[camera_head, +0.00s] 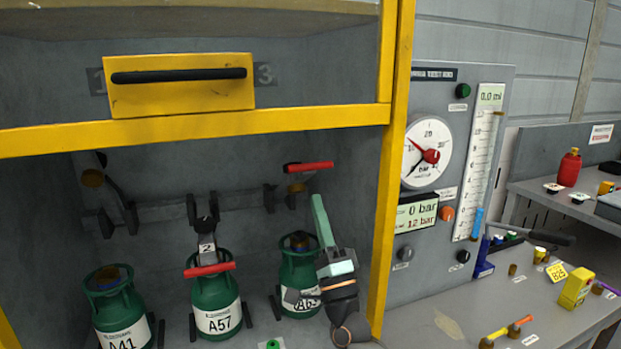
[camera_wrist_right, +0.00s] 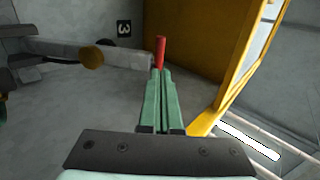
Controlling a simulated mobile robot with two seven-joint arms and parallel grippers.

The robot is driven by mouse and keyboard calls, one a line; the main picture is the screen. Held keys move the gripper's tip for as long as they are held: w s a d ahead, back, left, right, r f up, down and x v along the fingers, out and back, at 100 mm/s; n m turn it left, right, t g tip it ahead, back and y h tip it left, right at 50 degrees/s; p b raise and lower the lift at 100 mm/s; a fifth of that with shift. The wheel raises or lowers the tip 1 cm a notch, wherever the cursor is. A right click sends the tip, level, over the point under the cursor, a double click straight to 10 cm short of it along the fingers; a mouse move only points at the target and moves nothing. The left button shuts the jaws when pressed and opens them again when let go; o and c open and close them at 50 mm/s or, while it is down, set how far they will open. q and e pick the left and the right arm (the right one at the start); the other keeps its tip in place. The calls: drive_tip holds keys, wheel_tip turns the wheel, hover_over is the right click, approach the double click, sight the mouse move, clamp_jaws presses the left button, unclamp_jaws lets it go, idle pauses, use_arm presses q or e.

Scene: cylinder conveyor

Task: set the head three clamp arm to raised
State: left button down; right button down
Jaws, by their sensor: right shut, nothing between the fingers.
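The head three clamp arm shows its red handle (camera_head: 308,167) high above the right green cylinder A63 (camera_head: 297,270), well above the level of the middle head's red handle. My right gripper (camera_head: 317,198) is shut and empty, its pale green fingers pointing up just below that handle. In the right wrist view the red handle (camera_wrist_right: 160,52) stands just beyond the shut fingertips (camera_wrist_right: 155,72); I cannot tell whether they touch. The number 3 plate (camera_wrist_right: 124,28) is on the wall behind. My left gripper is out of view.
The middle red handle (camera_head: 209,270) lies low over cylinder A57 (camera_head: 218,302). Cylinder A41 (camera_head: 122,318) stands at left. The yellow frame post (camera_head: 390,170) is close right of my arm, and a yellow guard with a black handle (camera_head: 180,84) is above.

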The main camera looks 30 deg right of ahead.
sight(307, 170)
drive_tip(key=p+x, duration=0.1)
drive_tip(key=x, duration=0.4)
drive_tip(key=shift+w, duration=0.1)
drive_tip(key=shift+r, duration=0.1)
drive_tip(key=shift+w+r, duration=0.1)
drive_tip(key=shift+r, duration=0.15)
drive_tip(key=x, duration=0.2)
drive_tip(key=p+x, duration=0.1)
drive_tip(key=s+r+p+x, duration=0.1)
drive_tip(key=x, duration=0.1)
drive_tip(key=shift+w+r, duration=0.25)
drive_tip(key=x, duration=0.8)
drive_tip(key=shift+w+b, duration=0.3)
drive_tip(key=shift+w, duration=0.1)
drive_tip(key=shift+f, duration=0.15)
